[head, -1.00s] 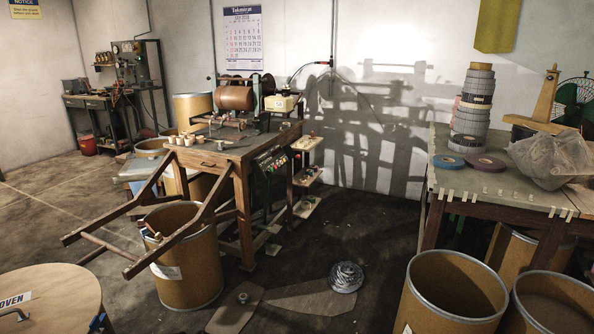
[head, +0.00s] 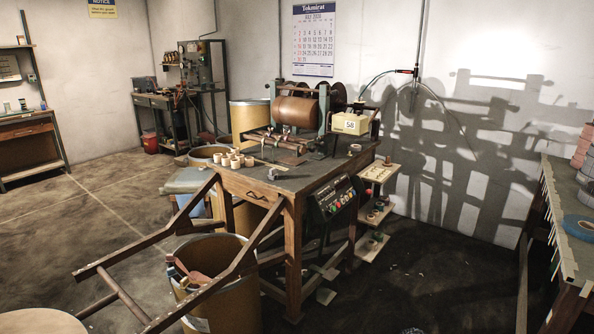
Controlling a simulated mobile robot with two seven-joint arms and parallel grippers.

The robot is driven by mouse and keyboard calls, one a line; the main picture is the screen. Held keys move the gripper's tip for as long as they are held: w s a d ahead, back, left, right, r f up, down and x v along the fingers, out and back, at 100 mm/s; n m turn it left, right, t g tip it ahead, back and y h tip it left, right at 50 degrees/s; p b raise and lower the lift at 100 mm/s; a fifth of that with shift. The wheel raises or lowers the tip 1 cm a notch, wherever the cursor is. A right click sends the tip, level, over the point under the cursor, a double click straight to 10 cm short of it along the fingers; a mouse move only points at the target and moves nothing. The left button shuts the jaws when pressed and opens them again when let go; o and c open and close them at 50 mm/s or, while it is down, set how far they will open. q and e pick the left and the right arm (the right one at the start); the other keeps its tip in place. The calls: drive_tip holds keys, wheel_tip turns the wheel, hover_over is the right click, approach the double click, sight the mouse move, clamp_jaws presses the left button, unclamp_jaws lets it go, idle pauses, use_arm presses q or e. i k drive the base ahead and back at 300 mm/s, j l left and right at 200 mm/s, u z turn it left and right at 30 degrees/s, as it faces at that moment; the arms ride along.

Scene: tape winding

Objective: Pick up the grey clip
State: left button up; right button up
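A small grey piece (head: 272,173), which looks like the grey clip, lies on the top of the wooden winding table (head: 290,180) near its front edge. It is too small to make out its exact shape. It sits to the right of several small cream cups or rolls. Neither of my grippers is in view.
The winding machine with its brown drum (head: 296,110) and a counter box (head: 350,123) stand on the table. A wooden frame (head: 180,235) juts out from its front over a cardboard drum (head: 225,300). Small shelves (head: 377,175) are at its right. Dark floor is open to the right.

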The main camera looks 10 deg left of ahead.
sight(273, 173)
drive_tip(key=i, duration=1.4)
drive_tip(key=z, duration=0.05)
